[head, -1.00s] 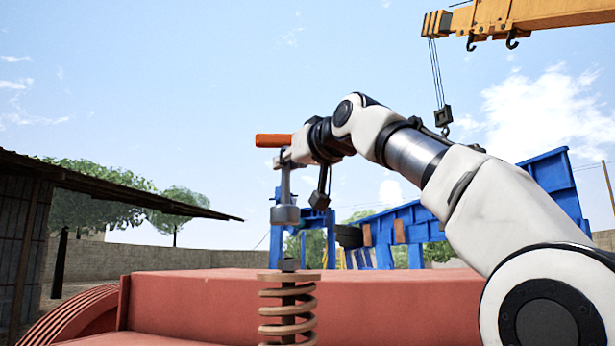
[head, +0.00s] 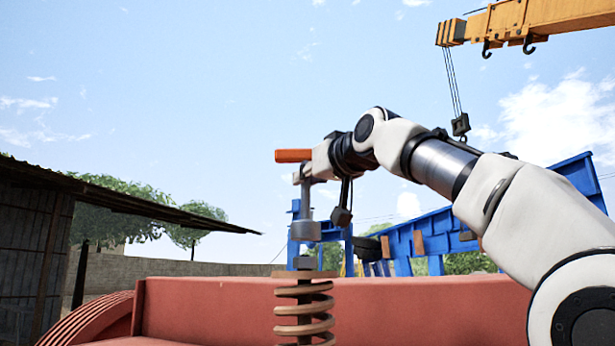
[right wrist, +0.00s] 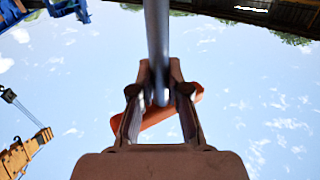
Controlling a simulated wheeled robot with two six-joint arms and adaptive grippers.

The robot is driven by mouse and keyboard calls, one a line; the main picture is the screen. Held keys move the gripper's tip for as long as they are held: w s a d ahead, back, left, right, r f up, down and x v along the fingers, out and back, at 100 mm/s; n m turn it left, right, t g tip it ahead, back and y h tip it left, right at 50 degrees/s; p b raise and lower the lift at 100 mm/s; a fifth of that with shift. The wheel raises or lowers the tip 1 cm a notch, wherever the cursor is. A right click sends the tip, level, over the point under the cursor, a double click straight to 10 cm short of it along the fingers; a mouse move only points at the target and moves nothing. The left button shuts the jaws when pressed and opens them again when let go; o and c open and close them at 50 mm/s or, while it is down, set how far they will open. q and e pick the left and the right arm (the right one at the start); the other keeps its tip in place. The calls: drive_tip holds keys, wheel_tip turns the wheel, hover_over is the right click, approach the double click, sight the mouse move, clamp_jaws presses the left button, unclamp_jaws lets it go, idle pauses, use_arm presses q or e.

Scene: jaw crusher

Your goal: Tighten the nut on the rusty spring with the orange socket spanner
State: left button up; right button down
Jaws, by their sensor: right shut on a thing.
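The socket spanner has an orange handle (head: 293,155) and a grey shaft ending in a round socket (head: 306,231). My right gripper (head: 318,163) is shut on it near its top. The socket hangs upright a short gap above the dark nut (head: 304,263), roughly in line with it. The nut sits on the flat plate atop the rusty coil spring (head: 305,312), around a dark rod. In the right wrist view, the fingers (right wrist: 158,88) close around the grey shaft (right wrist: 157,45), with the orange handle (right wrist: 188,98) behind them. My left gripper is not in view.
A red machine body (head: 420,308) lies behind the spring. Blue steelwork (head: 405,240) stands beyond it on the right. A yellow crane boom (head: 540,20) with hooks hangs at upper right. A dark shed roof (head: 130,195) is at left. Open air surrounds the spanner.

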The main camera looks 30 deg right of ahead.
sight(305, 206)
drive_tip(key=shift+s+a+f, duration=0.3)
drive_tip(key=shift+s+a, duration=0.05)
drive_tip(key=shift+a, duration=0.1)
drive_tip(key=shift+w+d+f+b, duration=0.3)
drive_tip(key=shift+d+f+b, duration=0.1)
drive_tip(key=shift+f, duration=0.05)
drive_tip(key=shift+d+f, duration=0.1)
drive_tip(key=shift+f, duration=0.1)
drive_tip(key=shift+s+a+f+b, duration=0.15)
drive_tip(key=shift+a+f+b, duration=0.15)
drive_tip(key=shift+f+b, duration=0.4)
drive_tip(key=shift+d+f+b, duration=0.15)
drive_tip(key=shift+f+b, duration=0.3)
use_arm(q)
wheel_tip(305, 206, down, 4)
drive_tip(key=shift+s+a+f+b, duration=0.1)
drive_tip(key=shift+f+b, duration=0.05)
drive_tip(key=shift+b, duration=0.15)
use_arm(e)
drive_tip(key=shift+f, duration=0.3)
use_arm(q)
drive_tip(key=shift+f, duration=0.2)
use_arm(e)
drive_tip(key=shift+f, duration=0.3)
drive_tip(key=shift+h, duration=0.3)
